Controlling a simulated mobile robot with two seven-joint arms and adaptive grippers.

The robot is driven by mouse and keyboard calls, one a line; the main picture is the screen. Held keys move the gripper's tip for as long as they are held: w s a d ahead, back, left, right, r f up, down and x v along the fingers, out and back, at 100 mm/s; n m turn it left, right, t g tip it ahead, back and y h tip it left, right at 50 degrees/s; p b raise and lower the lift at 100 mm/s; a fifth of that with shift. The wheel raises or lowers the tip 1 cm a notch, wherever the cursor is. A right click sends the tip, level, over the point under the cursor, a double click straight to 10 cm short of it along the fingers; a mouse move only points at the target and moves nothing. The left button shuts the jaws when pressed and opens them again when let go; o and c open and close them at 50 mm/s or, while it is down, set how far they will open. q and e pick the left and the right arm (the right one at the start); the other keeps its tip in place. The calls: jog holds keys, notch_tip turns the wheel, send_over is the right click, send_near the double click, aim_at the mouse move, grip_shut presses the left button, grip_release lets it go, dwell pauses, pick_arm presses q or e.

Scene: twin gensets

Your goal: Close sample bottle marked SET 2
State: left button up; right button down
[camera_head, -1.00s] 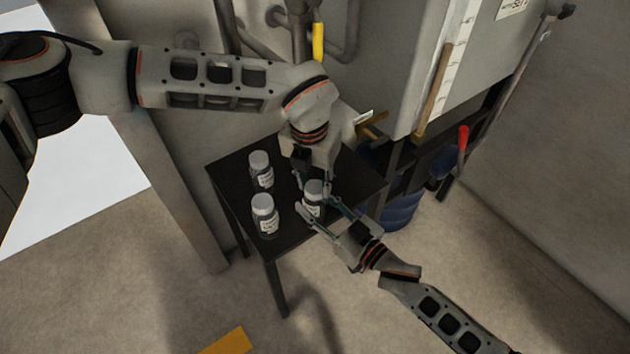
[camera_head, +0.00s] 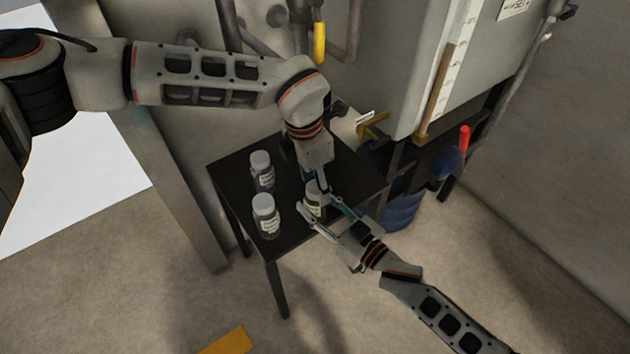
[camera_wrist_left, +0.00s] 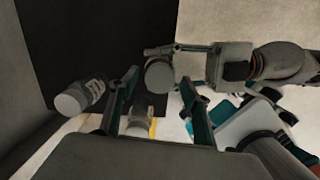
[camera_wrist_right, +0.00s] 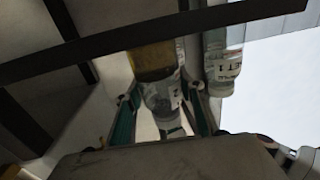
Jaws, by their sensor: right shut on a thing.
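A sample bottle (camera_head: 312,203) with a white label stands on the small black table (camera_head: 240,168). My right gripper (camera_head: 315,208) is shut around it from the front; in the right wrist view the bottle (camera_wrist_right: 160,92) sits between its fingers, with its label's marking unreadable. My left gripper (camera_head: 317,184) is above this bottle, pointing down. In the left wrist view its fingers (camera_wrist_left: 158,95) are apart, with the bottle's round grey top (camera_wrist_left: 160,76) between and beyond them. Whether they touch it, and how the cap sits, cannot be told.
Two other white-capped bottles stand to the left on the table, one behind (camera_head: 262,172) and one in front (camera_head: 266,216). One bottle (camera_wrist_right: 222,65) in the right wrist view has a label ending in "T 1". A grey tank (camera_head: 400,60) and a blue drum (camera_head: 403,211) stand to the right.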

pick_arm(q)
jog(key=shift+r, duration=0.1)
jog(key=shift+r, duration=2.2)
jog(key=shift+o, duration=0.7)
jog(key=shift+r, duration=0.1)
notch_tip(320, 180, up, 7)
jog(key=a+n, duration=0.1)
jog(key=shift+s, duration=0.45)
jog(key=shift+a, duration=0.1)
